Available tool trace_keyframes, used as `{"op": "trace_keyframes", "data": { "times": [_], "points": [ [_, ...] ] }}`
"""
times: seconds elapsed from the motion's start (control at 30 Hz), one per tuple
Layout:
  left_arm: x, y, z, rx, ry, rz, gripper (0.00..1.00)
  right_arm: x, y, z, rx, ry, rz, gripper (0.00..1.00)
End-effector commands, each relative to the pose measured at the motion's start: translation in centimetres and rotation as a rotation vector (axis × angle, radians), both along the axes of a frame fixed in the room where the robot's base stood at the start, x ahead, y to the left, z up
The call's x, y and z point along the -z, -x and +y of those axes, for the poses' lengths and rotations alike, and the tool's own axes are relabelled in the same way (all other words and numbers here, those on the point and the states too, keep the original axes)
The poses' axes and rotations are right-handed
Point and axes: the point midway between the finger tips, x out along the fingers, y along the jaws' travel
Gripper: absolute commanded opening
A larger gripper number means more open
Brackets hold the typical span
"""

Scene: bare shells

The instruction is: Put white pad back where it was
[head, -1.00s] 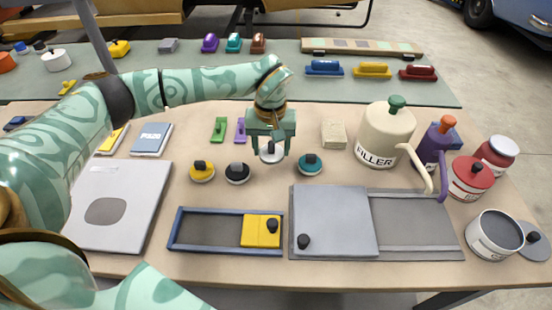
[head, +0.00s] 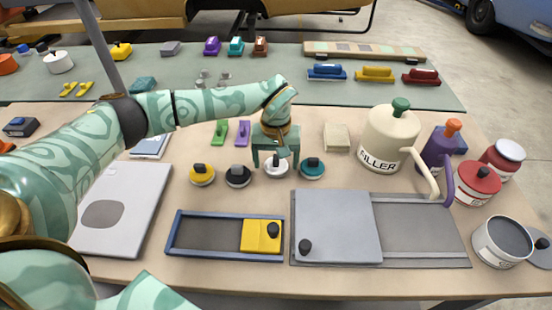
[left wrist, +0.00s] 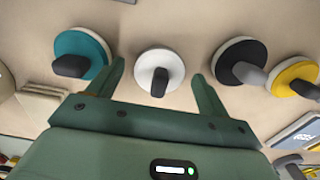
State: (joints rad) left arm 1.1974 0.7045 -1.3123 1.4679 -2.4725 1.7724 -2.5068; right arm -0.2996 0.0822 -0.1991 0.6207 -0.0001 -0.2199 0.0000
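The white pad (head: 276,170), a round disc with a dark knob, rests on the near table in a row of round pads, between the black pad (head: 238,176) and the teal pad (head: 312,168). My left gripper (head: 276,163) is directly over it, pointing down and open. In the left wrist view, the white pad (left wrist: 146,66) lies between the two spread fingers (left wrist: 160,78), with clear gaps beside its knob. The yellow pad (head: 202,173) is left of the black pad. My right gripper is not in view.
A blue-framed tray (head: 205,252) with a yellow block and a grey sliding panel (head: 335,225) lie in front. The filler jug (head: 385,140), a purple bottle (head: 438,158) and red jars stand at right. A beige block (head: 337,137) is behind the teal pad.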

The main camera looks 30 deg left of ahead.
Motion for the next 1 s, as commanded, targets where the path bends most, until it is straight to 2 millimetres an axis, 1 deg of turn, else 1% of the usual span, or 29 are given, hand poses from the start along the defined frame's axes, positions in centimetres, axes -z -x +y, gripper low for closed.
{"op": "trace_keyframes", "data": {
  "times": [0.13, 0.23, 0.37, 0.5, 0.6, 0.7, 0.83, 1.0],
  "points": [
    [-0.2, 0.0, 0.0, 0.0, 0.0, 0.0, 0.79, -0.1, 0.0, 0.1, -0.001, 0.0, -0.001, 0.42],
    [-1.4, -0.1, 0.0, 0.001, 0.0, -0.004, 0.79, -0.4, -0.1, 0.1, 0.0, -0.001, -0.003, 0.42],
    [-4.3, -0.1, 0.1, 0.0, -0.001, -0.006, 0.79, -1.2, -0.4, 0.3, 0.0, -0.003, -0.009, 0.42],
    [-7.7, -0.1, 0.1, 0.0, 0.0, -0.008, 0.79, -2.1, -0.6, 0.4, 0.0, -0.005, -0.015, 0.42],
    [-9.8, -0.1, 0.0, 0.0, -0.001, -0.006, 0.79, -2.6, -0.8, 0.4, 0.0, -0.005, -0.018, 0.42],
    [-11.2, 0.0, 0.0, 0.001, 0.0, -0.004, 0.79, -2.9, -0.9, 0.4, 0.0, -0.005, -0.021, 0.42],
    [-12.2, 0.0, 0.0, 0.0, -0.001, -0.002, 0.79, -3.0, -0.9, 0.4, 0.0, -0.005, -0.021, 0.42],
    [-12.3, 0.0, 0.0, 0.0, 0.0, 0.0, 0.79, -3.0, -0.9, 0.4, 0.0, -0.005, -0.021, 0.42]
  ]
}}
